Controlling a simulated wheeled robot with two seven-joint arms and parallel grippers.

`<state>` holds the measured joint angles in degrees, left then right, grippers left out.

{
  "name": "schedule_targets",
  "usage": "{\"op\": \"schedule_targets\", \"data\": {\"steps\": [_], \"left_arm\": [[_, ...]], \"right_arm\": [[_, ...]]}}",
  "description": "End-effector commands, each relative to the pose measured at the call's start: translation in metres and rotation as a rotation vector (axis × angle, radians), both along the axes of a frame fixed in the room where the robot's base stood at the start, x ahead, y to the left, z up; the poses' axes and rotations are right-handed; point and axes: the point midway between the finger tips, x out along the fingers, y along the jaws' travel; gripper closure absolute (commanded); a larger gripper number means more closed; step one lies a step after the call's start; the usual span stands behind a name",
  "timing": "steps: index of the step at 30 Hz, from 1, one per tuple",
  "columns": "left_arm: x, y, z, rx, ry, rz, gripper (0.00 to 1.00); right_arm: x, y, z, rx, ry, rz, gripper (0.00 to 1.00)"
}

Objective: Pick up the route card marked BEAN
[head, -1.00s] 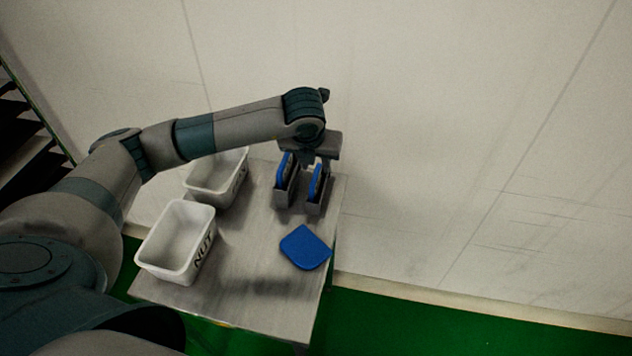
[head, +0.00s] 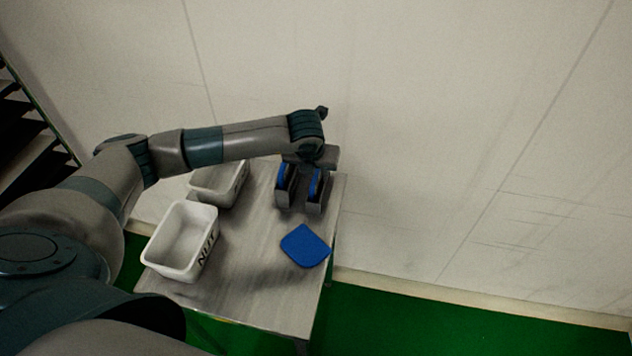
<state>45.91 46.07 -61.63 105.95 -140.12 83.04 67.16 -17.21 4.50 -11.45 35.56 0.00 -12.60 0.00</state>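My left gripper (head: 312,160) is over the far right part of the steel table (head: 245,265), pointing down. My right gripper is out of view.
A white bin marked NUT (head: 181,241) stands at the table's left. Another white bin (head: 217,184) is behind it, partly under my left arm. A flat blue piece (head: 305,247) lies near the right edge. A pale wall (head: 450,150) rises behind the table.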

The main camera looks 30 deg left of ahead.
Motion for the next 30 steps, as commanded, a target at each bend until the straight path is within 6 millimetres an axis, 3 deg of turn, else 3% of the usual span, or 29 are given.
{"op": "schedule_targets", "data": {"steps": [9,13,14,30], "left_arm": [[-0.0001,0.0003,0.0002,0.0,0.0,0.0,0.67],[-0.0002,0.0003,0.0003,0.0,0.0,0.0,0.98],[-0.0002,0.0003,0.0003,0.001,0.0,0.0,1.0],[0.0007,0.0002,0.0086,-0.001,-0.001,0.001,1.0]], "right_arm": [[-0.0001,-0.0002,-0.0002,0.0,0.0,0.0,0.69],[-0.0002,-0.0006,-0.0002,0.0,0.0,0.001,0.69],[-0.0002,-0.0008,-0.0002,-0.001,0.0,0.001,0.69],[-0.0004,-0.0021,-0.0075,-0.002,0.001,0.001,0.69]]}}
